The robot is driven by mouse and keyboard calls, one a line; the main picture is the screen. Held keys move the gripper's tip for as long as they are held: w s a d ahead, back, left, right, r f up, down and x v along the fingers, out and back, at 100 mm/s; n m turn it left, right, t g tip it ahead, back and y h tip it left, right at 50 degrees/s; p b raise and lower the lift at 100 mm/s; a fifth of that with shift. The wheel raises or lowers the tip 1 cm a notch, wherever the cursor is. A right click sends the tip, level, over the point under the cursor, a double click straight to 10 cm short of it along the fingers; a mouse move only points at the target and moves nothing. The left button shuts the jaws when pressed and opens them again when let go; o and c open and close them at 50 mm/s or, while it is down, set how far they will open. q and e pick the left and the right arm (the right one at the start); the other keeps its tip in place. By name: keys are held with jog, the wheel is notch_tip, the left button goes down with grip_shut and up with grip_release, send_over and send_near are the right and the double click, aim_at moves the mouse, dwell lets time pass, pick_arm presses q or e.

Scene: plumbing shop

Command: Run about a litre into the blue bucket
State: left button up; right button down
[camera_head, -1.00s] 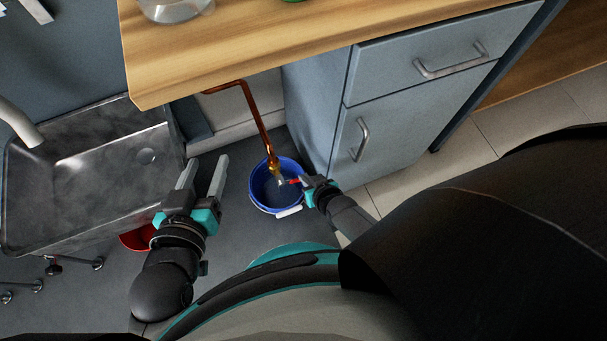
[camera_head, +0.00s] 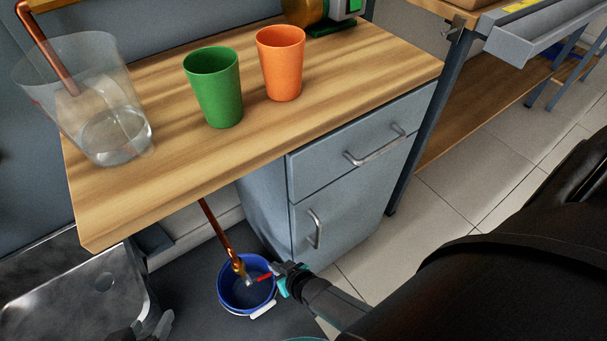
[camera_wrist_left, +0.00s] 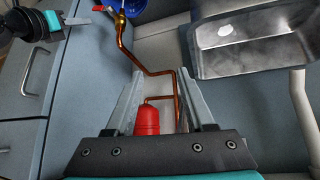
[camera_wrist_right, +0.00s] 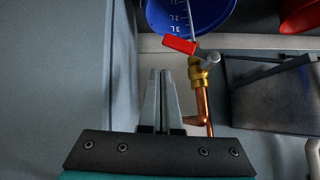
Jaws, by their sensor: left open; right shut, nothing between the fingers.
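The blue bucket (camera_head: 231,298) stands on the floor under the copper pipe, beside the cabinet. Its inner litre marks show in the right wrist view (camera_wrist_right: 180,14). The brass tap (camera_wrist_right: 198,72) with a red lever (camera_wrist_right: 179,44) ends the pipe above it; the lever sticks out sideways from the tap. A thin pale line shows below the spout; I cannot tell whether it is water. My right gripper (camera_wrist_right: 163,75) is shut and empty, its tips just short of the lever. My left gripper (camera_wrist_left: 163,82) is open and empty, partly in the head view at the bottom edge.
The wooden bench (camera_head: 180,160) carries a clear jug with some liquid (camera_head: 115,135), a green cup (camera_head: 214,88) and an orange cup (camera_head: 281,63). A grey cabinet (camera_head: 350,180) stands under it. A metal sink (camera_head: 75,300) is at lower left. A red cylinder (camera_wrist_left: 147,120) shows beyond my left fingers.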

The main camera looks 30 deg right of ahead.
pick_arm(q)
jog(key=s+a+f+g+y+p, duration=0.1)
jog(key=s+a+f+g+p, duration=0.2)
jog(key=f+p, duration=0.4)
jog(key=shift+s+f+g+y, duration=0.3)
jog(key=shift+s+f+g, duration=0.7)
jog(key=shift+f, duration=0.9)
pick_arm(e)
jog(key=d+v, duration=0.2)
jog(key=v, duration=0.8)
jog(key=shift+d, duration=0.15)
pick_arm(q)
jog(key=shift+s+a, duration=0.15)
